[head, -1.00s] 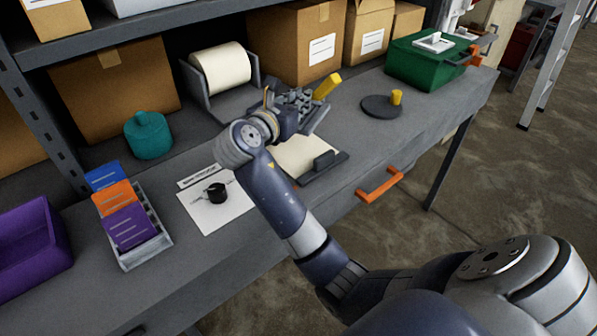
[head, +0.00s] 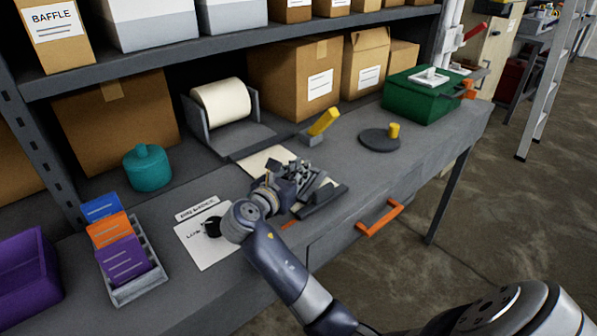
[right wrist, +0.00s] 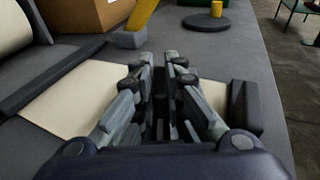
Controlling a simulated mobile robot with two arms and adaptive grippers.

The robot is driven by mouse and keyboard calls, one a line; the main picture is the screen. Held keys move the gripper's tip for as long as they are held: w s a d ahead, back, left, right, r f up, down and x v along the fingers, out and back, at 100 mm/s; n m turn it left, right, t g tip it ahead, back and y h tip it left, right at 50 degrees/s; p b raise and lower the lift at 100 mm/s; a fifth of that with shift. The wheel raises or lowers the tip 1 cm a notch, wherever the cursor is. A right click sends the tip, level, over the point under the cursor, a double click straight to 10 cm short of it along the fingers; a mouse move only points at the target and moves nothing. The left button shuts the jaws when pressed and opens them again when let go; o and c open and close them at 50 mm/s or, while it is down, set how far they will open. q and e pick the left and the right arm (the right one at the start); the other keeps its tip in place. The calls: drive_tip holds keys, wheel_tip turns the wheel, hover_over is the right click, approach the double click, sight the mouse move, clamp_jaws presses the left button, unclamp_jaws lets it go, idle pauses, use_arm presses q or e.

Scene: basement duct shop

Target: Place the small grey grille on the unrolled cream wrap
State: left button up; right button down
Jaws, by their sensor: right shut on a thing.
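The unrolled cream wrap (head: 262,160) lies flat on the bench in front of its roll (head: 222,99), and my right arm covers part of it. It also shows on both sides of the fingers in the right wrist view (right wrist: 72,98). My right gripper (head: 312,182) is over the front part of the wrap, close to the dark bar at its front end. It is shut on a small grey slatted piece, apparently the grille (right wrist: 160,112), which the fingers mostly hide. I cannot tell whether the piece touches the wrap. My left gripper is out of view.
A yellow-handled block (head: 322,123) stands behind the wrap, with a dark disc with a yellow knob (head: 380,139) to its right. A green box (head: 425,97) is farther right. A paper sheet with a black round item (head: 208,250) and a card tray (head: 140,280) lie left.

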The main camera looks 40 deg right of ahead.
drive_tip(key=shift+r, duration=0.1)
drive_tip(key=c, duration=2.1)
unclamp_jaws()
drive_tip(key=o, duration=0.4)
drive_tip(key=shift+o, duration=0.2)
drive_tip(key=shift+a, duration=0.15)
drive_tip(key=v, duration=1.2)
drive_tip(key=shift+s, duration=0.15)
